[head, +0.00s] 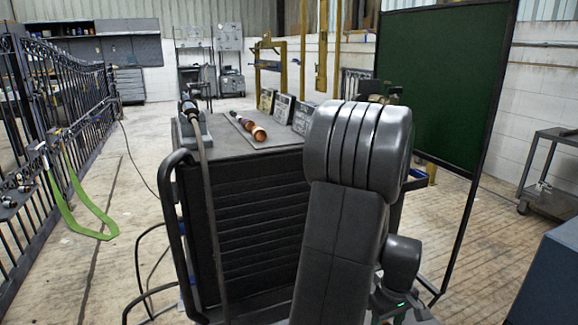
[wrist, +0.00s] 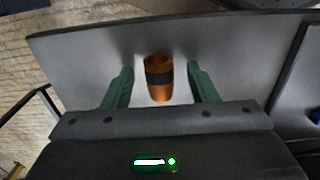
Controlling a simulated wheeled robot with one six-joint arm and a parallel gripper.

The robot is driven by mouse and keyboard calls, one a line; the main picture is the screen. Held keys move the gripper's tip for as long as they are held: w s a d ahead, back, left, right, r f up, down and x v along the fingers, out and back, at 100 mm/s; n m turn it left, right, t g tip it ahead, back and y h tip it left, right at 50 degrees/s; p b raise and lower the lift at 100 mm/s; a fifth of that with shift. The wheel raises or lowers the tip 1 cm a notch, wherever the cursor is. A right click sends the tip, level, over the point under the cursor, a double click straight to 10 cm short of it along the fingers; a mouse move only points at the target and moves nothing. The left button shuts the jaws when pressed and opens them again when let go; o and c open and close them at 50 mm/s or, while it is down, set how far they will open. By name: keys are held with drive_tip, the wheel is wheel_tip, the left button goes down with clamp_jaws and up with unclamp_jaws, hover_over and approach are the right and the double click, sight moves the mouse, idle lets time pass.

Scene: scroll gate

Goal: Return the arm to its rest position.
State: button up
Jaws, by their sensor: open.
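My arm (head: 345,200) rises large in the front of the head view, bent at a thick grey joint. It hides most of what lies behind it, and I cannot make out my gripper clearly there. In the wrist view my gripper (wrist: 163,76) is open, with its two green fingers apart. A copper-coloured cylinder with a dark band (wrist: 159,78) shows between the fingers, with a gap on each side. It is over or on a grey surface (wrist: 90,55); I cannot tell how far it is from the fingers.
A dark cart (head: 245,220) stands ahead, with a copper-tipped piece (head: 247,127) and several small panels on top. A cable torch (head: 189,106) sits at its left corner. A green screen (head: 440,85) stands right, a metal gate (head: 70,110) left. Floor between gate and cart is mostly clear.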

drive_tip(key=shift+r+p, duration=0.75)
drive_tip(key=shift+r, duration=0.9)
drive_tip(key=shift+f, duration=0.1)
